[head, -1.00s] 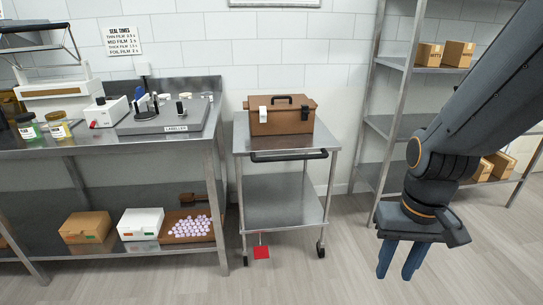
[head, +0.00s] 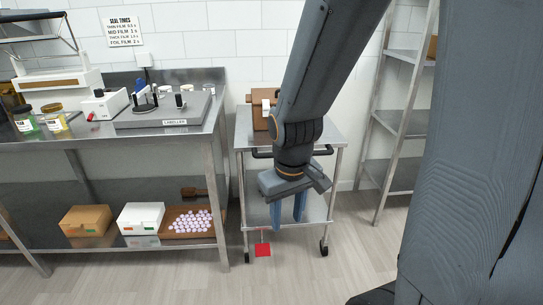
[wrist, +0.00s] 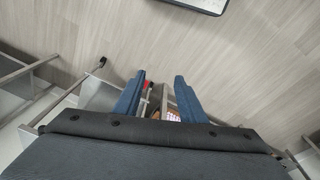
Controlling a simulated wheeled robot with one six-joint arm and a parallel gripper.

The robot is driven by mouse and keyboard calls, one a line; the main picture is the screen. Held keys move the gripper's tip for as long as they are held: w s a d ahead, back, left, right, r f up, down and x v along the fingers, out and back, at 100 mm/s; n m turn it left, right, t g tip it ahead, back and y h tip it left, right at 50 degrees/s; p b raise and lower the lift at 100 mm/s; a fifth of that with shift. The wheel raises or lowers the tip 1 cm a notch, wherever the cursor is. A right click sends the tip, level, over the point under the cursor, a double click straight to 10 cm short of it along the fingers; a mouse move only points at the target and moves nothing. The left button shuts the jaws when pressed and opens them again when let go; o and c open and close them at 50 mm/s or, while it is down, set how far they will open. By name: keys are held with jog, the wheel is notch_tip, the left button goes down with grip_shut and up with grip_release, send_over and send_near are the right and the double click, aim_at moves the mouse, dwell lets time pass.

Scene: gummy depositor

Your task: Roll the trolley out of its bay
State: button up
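The trolley (head: 243,130) is a steel two-shelf cart on castors, standing between the bench and the rack. Its black handle bar (head: 325,151) runs along the front of the top and is partly hidden by my arm. Contact with the trolley cannot be told.
A brown case (head: 259,122) sits on the trolley top, partly hidden by my arm. A steel bench (head: 214,135) with a labeller (head: 165,112) stands close at left. The floor in front of the trolley is clear.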

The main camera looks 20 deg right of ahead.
jog(key=w+d+f+n+t+y+b, duration=0.1)
jog(key=w+d+f+n+t+b, duration=0.35)
jog(key=w, duration=0.65)
jog(key=w+d+f+n+t+y+b, duration=0.1)
jog(key=w+d+n+t+b, duration=0.2)
jog(key=w+d+n+t, duration=0.55)
jog(key=w+d+f+n+t+b, duration=0.1)
jog(key=w+d+f+n+b, duration=0.25)
jog(key=w+d, duration=0.75)
jog(key=shift+n, duration=0.35)
jog(key=shift+a+r+x, duration=0.2)
jog(key=shift+a+x, duration=0.15)
jog(key=shift+x, duration=1.25)
jog(key=shift+a+r+x, duration=0.2)
jog(key=shift+a+x, duration=0.15)
jog(key=shift+x, duration=1.25)
jog(key=shift+a+r+x, duration=0.15)
jog(key=shift+a+x, duration=0.15)
jog(key=shift+x, duration=1.3)
grip_shut()
